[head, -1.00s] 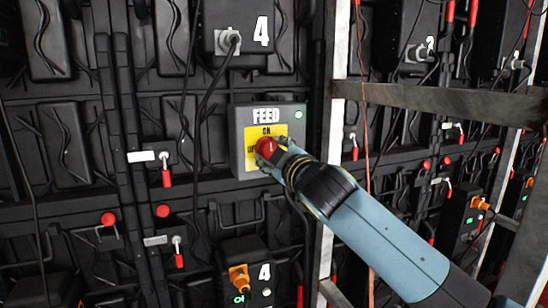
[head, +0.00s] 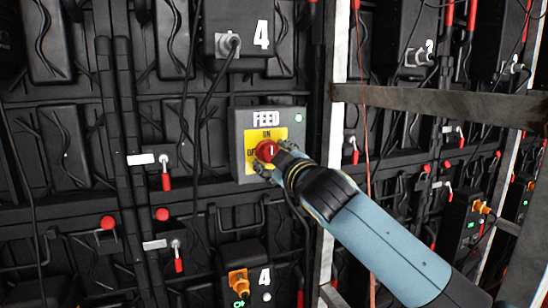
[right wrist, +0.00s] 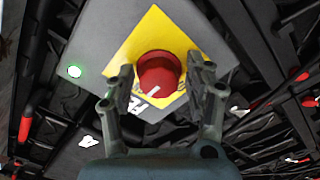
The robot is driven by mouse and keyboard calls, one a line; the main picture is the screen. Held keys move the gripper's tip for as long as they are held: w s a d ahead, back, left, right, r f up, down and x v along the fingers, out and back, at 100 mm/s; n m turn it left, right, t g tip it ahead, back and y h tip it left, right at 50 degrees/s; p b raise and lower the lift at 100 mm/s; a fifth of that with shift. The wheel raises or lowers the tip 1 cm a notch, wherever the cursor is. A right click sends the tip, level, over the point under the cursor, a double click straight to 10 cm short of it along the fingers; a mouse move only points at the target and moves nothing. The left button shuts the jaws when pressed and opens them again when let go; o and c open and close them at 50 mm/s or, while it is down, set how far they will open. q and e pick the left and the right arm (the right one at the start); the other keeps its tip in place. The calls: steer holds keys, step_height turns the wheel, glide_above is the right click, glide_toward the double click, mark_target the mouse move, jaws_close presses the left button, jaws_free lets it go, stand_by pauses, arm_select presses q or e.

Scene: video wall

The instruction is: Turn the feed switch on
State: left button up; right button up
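The feed switch is a red round knob (head: 266,151) on a yellow plate (head: 250,137), set in a grey box (head: 243,116) labelled FEED. In the head view its white mark stands near upright, toward the ON label. The box's small green lamp (head: 299,117) is lit. My right gripper (head: 275,158) is at the knob. In the right wrist view, the fingers of this gripper (right wrist: 161,78) stand on either side of the knob (right wrist: 158,73), with narrow gaps showing, so it looks open. My left gripper is not in view.
A pale upright post (head: 335,130) and a metal crossbar (head: 440,105) stand right of the box. A black cable (head: 205,100) hangs left of it. Red-handled levers (head: 166,180) and an orange connector (head: 238,283) sit on the panels nearby.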

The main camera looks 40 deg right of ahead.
steer(key=shift+o, duration=0.6)
steer(key=shift+r, duration=0.1)
steer(key=v, duration=1.2)
